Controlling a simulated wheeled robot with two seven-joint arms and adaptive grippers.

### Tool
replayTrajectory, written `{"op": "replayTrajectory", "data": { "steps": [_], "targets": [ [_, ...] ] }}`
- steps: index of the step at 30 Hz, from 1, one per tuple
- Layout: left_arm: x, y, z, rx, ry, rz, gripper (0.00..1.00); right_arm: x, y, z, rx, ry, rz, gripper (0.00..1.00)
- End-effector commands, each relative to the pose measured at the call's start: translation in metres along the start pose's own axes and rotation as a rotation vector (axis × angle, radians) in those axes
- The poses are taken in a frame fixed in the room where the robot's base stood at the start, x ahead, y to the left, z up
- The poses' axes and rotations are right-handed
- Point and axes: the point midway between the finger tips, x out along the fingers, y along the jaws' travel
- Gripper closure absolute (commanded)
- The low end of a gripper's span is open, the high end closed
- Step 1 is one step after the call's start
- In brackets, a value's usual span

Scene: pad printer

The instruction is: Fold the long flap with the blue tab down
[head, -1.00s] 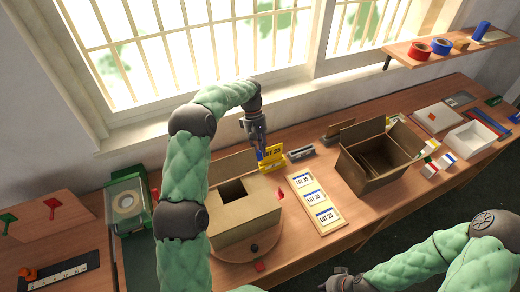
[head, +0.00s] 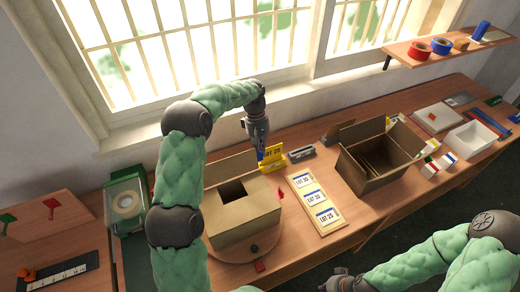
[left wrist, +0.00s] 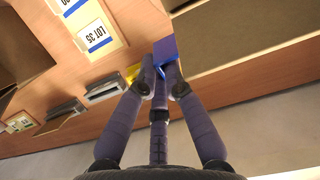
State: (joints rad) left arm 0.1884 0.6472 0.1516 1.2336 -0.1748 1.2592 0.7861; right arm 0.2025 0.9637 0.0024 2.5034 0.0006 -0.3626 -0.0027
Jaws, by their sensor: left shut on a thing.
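An open cardboard carton (head: 245,222) sits on a round wooden turntable (head: 268,244). Its long back flap (head: 230,170) stands up, and an opening shows in its top. A blue tab (left wrist: 166,48) is at my left gripper (left wrist: 158,84), whose fingers are closed on it in the left wrist view. In the head view the left gripper (head: 259,152) is at the flap's right end, and the tab is mostly hidden. My right gripper (head: 340,280) is at the bottom edge, partly cut off; its fingers are unclear.
A board with label cards (head: 316,202) lies right of the carton. A second open carton (head: 378,165) is further right. A green tape dispenser (head: 127,203) stands on the left.

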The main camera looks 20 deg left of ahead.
Motion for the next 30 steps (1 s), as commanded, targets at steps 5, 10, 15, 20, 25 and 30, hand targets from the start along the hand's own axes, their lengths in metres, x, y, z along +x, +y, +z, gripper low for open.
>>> {"op": "replayTrajectory", "data": {
  "steps": [5, 10, 15, 20, 25, 30],
  "targets": [
    [-0.002, 0.001, 0.01, 0.004, 0.122, 0.002, 1.0, 0.008, 0.003, 0.0, 0.0, 0.0, 0.0, 1.0],
    [-0.001, 0.001, 0.018, 0.005, 0.244, 0.003, 1.0, 0.021, 0.007, -0.001, 0.0, 0.0, 0.0, 1.0],
    [0.0, 0.001, 0.025, 0.004, 0.352, 0.003, 1.0, 0.036, 0.013, -0.001, 0.0, 0.0, 0.0, 1.0],
    [0.001, 0.0, 0.03, 0.003, 0.427, 0.001, 1.0, 0.049, 0.018, -0.002, 0.0, 0.0, 0.0, 1.0],
    [0.001, 0.0, 0.033, 0.002, 0.475, 0.0, 1.0, 0.057, 0.02, -0.002, 0.0, 0.0, 0.0, 1.0],
    [-0.001, 0.0, 0.035, 0.001, 0.497, 0.0, 1.0, 0.06, 0.021, -0.002, 0.0, 0.0, 0.0, 1.0]
  ]
}}
